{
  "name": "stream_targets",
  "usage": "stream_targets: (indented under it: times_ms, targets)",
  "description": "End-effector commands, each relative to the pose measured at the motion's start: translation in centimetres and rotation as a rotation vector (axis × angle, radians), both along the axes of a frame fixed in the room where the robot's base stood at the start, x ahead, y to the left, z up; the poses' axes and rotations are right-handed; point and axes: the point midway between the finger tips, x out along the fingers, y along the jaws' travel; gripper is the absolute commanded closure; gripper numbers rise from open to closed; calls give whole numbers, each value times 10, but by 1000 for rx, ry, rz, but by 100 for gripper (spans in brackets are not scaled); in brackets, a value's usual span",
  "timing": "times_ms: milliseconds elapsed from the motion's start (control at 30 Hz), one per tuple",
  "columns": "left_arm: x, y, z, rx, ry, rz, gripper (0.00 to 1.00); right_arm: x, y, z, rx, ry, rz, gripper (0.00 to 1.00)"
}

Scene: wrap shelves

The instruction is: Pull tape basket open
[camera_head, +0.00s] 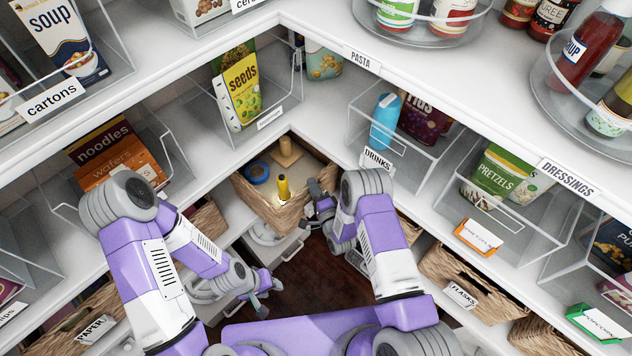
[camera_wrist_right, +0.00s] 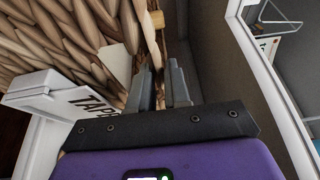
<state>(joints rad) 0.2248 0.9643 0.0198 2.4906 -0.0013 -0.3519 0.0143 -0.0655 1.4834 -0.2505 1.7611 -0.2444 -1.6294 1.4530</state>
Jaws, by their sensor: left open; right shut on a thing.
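The tape basket (camera_head: 247,197) is a woven wicker basket in the corner between the two shelf runs. It holds a blue roll (camera_head: 257,172), a yellow upright item (camera_head: 283,188) and a wooden piece (camera_head: 286,152). In the right wrist view its weave (camera_wrist_right: 60,45) fills the upper left, with a TAPE label (camera_wrist_right: 92,101) below. My right gripper (camera_head: 314,204) is at the basket's right side, its fingers (camera_wrist_right: 163,88) shut on the basket's edge; the exact contact is partly hidden. My left gripper (camera_head: 268,290) is open and empty, below the basket and apart from it.
Clear bins with noodles (camera_head: 95,142), seeds (camera_head: 240,95) and pretzels (camera_head: 495,175) line the shelves. A flasks basket (camera_head: 455,285) stands at right and a paper basket (camera_head: 85,330) at left. Dark floor (camera_head: 315,280) shows free below the corner.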

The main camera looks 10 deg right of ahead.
Motion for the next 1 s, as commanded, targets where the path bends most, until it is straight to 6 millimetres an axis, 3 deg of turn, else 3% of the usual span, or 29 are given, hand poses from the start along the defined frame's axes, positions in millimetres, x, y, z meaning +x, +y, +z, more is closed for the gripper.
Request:
stream_targets:
  times_ms: [500, 533, 700, 1000]
  targets:
    - [0, 0, 1, 0, 0, 0, 57, -3, 1, 2, 0, -7, 9, 100]
    - [0, 0, 1, 0, 0, 0, 57, -3, 1, 2, 0, -7, 9, 82]
    - [0, 0, 1, 0, 0, 0, 57, -3, 1, 1, -1, -5, 9, 57]
    - [0, 0, 1, 0, 0, 0, 57, -6, 0, 0, -1, 0, 8, 57]
